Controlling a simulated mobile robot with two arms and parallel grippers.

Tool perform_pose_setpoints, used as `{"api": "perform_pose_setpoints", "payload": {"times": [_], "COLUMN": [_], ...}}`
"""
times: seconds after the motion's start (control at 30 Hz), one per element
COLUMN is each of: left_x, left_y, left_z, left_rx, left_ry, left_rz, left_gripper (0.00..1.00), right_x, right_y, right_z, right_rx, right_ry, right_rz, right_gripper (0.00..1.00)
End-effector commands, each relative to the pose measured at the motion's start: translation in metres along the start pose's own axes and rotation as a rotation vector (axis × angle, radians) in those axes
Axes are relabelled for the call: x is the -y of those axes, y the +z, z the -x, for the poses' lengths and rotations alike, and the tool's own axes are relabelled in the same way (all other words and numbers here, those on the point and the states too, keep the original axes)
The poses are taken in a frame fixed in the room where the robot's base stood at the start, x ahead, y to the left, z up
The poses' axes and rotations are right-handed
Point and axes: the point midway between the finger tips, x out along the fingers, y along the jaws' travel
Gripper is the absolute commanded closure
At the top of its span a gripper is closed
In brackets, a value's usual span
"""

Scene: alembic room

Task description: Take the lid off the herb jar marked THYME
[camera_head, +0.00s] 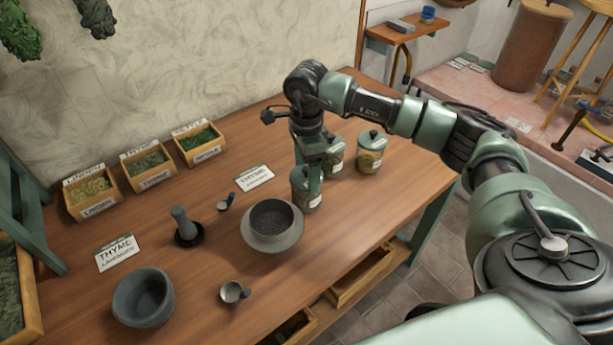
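Three green-lidded glass herb jars stand together on the wooden table: a front jar (307,196), a middle jar (335,161) behind it and a right jar (369,160). Their labels are too small to read. A card reading THYME (254,178) lies left of the front jar. My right gripper (308,165) points down at the top of the front jar and hides most of its lid. Whether its fingers are open or shut, or touch the lid, I cannot tell. The right jar's lid (372,139) is on. My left gripper is not in view.
A grey sieve bowl (272,225) stands close in front of the front jar. Herb boxes (147,170) line the wall. The table's right end is clear.

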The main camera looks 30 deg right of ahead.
Motion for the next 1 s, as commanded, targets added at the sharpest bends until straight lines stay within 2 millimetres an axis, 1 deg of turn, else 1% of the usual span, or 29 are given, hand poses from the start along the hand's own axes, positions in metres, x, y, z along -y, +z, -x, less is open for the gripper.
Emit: {"api": "perform_pose_setpoints", "payload": {"times": [0.03,0.07,0.37,0.47,0.57,0.67,0.77,0.87,1.0], "left_x": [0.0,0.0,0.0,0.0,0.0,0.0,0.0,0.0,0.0], "left_y": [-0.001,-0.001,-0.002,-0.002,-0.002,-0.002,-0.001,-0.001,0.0], "left_z": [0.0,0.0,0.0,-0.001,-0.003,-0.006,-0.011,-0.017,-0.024], "left_rx": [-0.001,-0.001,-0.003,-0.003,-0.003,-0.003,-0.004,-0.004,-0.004], "left_ry": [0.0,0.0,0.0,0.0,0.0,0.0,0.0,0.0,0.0], "left_rz": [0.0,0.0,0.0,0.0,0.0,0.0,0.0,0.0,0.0], "left_gripper": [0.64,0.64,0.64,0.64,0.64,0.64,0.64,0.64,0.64], "right_x": [0.0,0.0,0.0,0.001,0.001,0.001,0.002,0.002,0.002], "right_y": [0.0,0.0,0.0,0.001,0.001,0.001,0.001,0.001,0.001], "right_z": [0.0,0.0,0.001,0.004,0.011,0.024,0.044,0.072,0.115], "right_rx": [0.0,0.0,0.001,0.002,0.002,0.003,0.003,0.005,0.004], "right_ry": [0.0,0.0,-0.001,-0.002,-0.002,-0.005,-0.006,-0.008,-0.008], "right_rz": [0.0,0.0,0.0,0.0,0.0,0.0,0.0,0.0,0.0], "right_gripper": [0.56,0.64,0.64,0.64,0.64,0.64,0.64,0.64,0.64]}}
